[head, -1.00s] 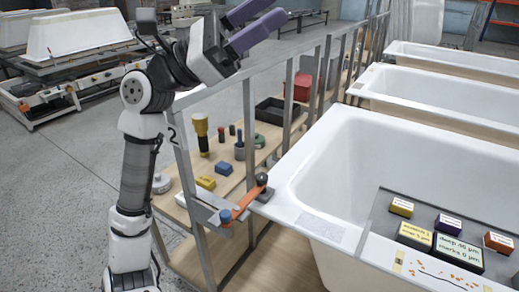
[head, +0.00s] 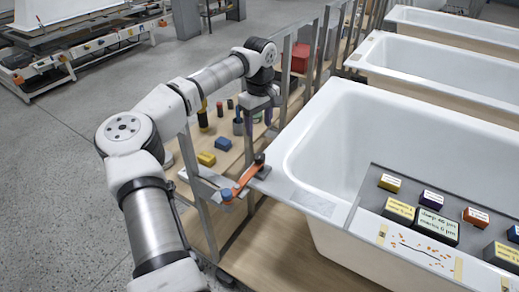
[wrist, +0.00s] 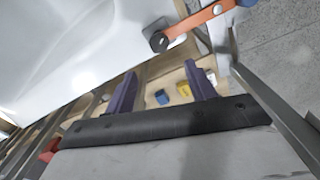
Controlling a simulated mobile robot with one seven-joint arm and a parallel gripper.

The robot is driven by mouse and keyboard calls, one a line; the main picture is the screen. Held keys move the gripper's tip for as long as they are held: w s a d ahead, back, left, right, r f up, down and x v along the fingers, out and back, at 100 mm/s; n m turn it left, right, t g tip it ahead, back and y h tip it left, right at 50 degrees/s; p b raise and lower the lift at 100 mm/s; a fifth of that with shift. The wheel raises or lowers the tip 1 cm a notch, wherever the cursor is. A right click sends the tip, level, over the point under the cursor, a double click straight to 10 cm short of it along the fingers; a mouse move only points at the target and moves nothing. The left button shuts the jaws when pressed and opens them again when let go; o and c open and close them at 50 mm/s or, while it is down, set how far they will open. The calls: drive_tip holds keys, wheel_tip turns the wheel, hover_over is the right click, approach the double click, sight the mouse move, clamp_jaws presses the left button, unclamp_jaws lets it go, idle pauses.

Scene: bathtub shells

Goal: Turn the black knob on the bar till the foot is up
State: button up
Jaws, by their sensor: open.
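An orange bar (head: 246,177) lies at the near left corner of the front bathtub, with a black knob (head: 260,158) at its far end and a blue knob (head: 227,195) at its near end. In the wrist view the orange bar (wrist: 200,22) is at the top, with its black end (wrist: 158,41) beyond my fingers. My gripper (head: 257,119) points down behind the bar, over the shelf side. Its purple fingers are open and empty, apart from the knob; they also show in the wrist view (wrist: 160,78). I cannot make out the foot.
A grey metal frame post (head: 195,185) stands close to my arm. The wooden shelf (head: 215,175) holds a yellow block (head: 206,159), a blue block (head: 223,144) and several other items. The white bathtub (head: 325,130) is right of the bar, with small labelled boxes on a grey board.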

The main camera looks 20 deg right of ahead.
sight(259, 155)
wheel_tip(259, 155, down, 12)
drive_tip(key=p, duration=0.3)
drive_tip(key=shift+r, duration=0.25)
drive_tip(key=shift+c, duration=0.3)
drive_tip(key=c, duration=0.9)
